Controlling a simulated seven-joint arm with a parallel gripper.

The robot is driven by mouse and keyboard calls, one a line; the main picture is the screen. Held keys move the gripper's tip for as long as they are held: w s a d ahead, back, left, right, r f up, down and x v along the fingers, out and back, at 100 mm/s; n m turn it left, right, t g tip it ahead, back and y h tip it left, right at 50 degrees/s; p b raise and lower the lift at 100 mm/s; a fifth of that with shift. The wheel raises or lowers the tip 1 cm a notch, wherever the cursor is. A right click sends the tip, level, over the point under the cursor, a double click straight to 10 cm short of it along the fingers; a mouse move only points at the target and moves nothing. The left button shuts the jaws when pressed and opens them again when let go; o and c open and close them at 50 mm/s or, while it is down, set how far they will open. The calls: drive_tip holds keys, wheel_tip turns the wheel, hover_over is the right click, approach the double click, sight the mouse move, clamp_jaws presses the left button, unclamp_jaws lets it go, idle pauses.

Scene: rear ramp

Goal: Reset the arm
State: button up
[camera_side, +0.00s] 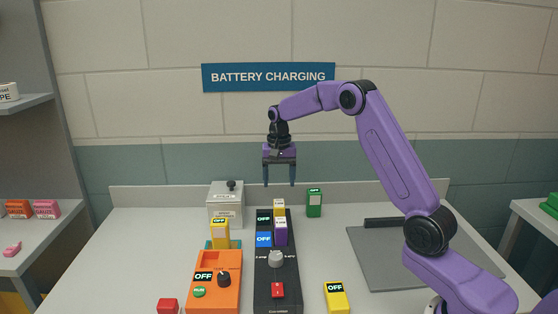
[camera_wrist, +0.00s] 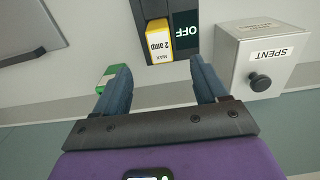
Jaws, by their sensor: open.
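My gripper (camera_side: 279,183) hangs pointing down above the back end of a black charging strip, clear of the table. Its two blue fingers are apart with nothing between them. In the wrist view the open fingers (camera_wrist: 160,78) frame the strip's end, where a yellow block labelled "MAX 2 amp" (camera_wrist: 158,42) sits beside an "OFF" label. In the side view the black strip (camera_side: 264,291) holds this yellow block (camera_side: 279,206) and a purple-and-white block (camera_side: 281,232). It also has a grey knob (camera_side: 276,258) and a red switch (camera_side: 278,290).
A grey "SPENT" box (camera_side: 226,210) with a black knob stands back left; a green block (camera_side: 314,203) stands back right. An orange unit (camera_side: 213,290), a red cube (camera_side: 168,306) and a yellow block (camera_side: 336,297) are in front. A grey mat (camera_side: 385,265) lies right.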

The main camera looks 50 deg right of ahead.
wheel_tip(320, 180, up, 6)
drive_tip(key=s+a+r+n, duration=0.1)
drive_tip(key=s+a+n, duration=1)
drive_tip(key=s+a, duration=0.75)
drive_tip(key=s+f+n, duration=0.2)
drive_tip(key=s+n, duration=0.3)
drive_tip(key=s, duration=0.6)
drive_tip(key=s+d+f+n, duration=0.1)
drive_tip(key=s+n, duration=0.4)
drive_tip(key=s, duration=0.6)
drive_tip(key=shift+s+d+f+n, duration=0.3)
drive_tip(key=shift+s+f, duration=0.1)
drive_tip(key=shift+f, duration=0.3)
